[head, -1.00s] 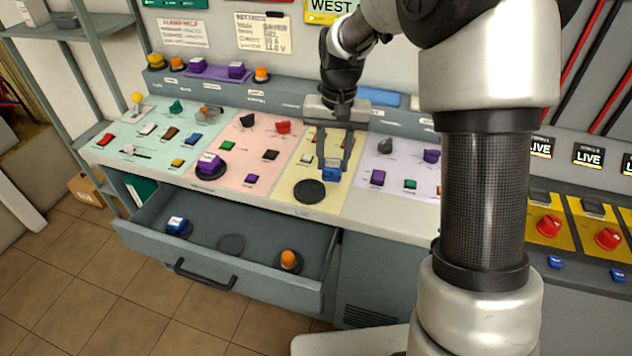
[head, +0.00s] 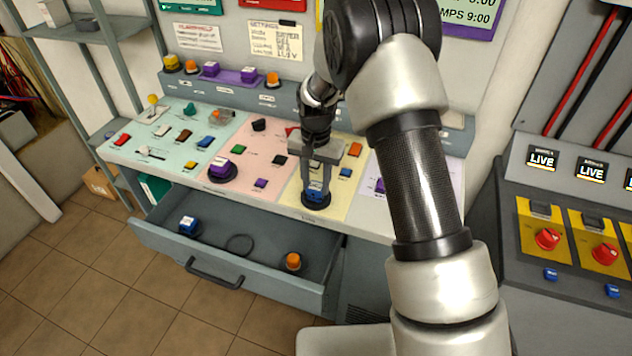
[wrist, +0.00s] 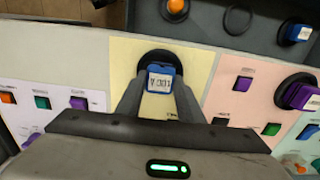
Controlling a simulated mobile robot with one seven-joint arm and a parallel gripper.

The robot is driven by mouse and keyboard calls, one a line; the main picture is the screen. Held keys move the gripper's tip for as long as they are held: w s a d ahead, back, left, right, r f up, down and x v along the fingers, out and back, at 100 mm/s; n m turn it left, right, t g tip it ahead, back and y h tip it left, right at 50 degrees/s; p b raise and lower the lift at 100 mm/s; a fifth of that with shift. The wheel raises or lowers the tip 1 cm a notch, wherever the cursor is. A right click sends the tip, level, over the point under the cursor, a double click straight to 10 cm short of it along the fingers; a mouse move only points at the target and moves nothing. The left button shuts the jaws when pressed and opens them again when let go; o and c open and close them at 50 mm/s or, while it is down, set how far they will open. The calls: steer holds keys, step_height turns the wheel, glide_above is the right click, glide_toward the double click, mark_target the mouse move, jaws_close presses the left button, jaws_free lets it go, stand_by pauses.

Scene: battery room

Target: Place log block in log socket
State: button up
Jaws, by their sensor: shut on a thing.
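My gripper (head: 316,186) is shut on a blue block with a white label (wrist: 161,80), whose small lettering I cannot read for certain. The block is at the black round socket (head: 308,205) on the yellow panel (wrist: 125,60). In the wrist view the socket's dark rim (wrist: 157,56) shows around the far side of the block. The block looks upright and lined up with the socket, but I cannot tell whether it is seated or just above it. The fingers hide part of the block and rim.
The open drawer (head: 155,240) below holds another blue block (head: 188,225), an orange knob (head: 293,261) and an empty round spot (head: 239,244). A purple block (head: 220,168) sits in a socket on the pink panel (head: 262,150). Small coloured switches surround the gripper.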

steer(key=shift+f, duration=0.15)
steer(key=shift+f, duration=0.15)
steer(key=o, duration=1.1)
steer(key=shift+c, duration=0.2)
